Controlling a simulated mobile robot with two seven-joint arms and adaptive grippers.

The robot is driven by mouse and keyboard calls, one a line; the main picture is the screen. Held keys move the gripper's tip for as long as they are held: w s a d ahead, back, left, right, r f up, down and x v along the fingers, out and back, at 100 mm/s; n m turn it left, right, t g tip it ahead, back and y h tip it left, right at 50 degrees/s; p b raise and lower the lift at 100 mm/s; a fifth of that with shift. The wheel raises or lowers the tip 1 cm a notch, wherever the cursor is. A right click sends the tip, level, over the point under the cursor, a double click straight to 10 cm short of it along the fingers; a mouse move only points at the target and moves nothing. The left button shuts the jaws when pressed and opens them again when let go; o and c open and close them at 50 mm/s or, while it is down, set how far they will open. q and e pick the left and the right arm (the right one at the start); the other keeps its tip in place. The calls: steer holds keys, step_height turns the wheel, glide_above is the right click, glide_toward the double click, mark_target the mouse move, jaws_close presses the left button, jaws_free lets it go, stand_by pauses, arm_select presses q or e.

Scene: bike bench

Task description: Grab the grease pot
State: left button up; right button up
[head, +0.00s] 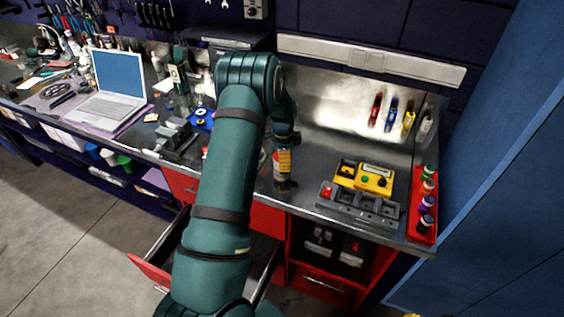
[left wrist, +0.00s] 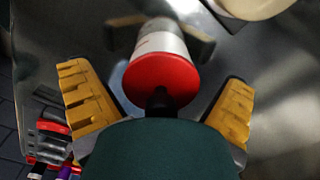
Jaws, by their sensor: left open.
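A small white cylinder with a red end (left wrist: 163,78), which looks like the grease pot, stands between my left gripper's fingers in the left wrist view. My left gripper (left wrist: 158,108) is open, with a yellow-padded finger on either side of it and visible gaps. In the head view my left gripper (head: 284,160) hangs low over the front middle of the bench, and its finger hides much of the cylinder. A sliver of yellow (head: 412,315) at the bottom edge may be my right gripper; its jaws do not show.
A yellow device (head: 374,181) sits by a grey holder (head: 357,207), right of the left gripper. A red tray (head: 421,232) with several bottles is at the bench's right end. A laptop (head: 111,100) stands at left. A drawer (head: 150,268) is open below.

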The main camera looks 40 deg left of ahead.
arm_select(q)
steer(key=shift+f, duration=0.5)
steer(key=c, duration=1.4)
steer(key=shift+r, duration=0.1)
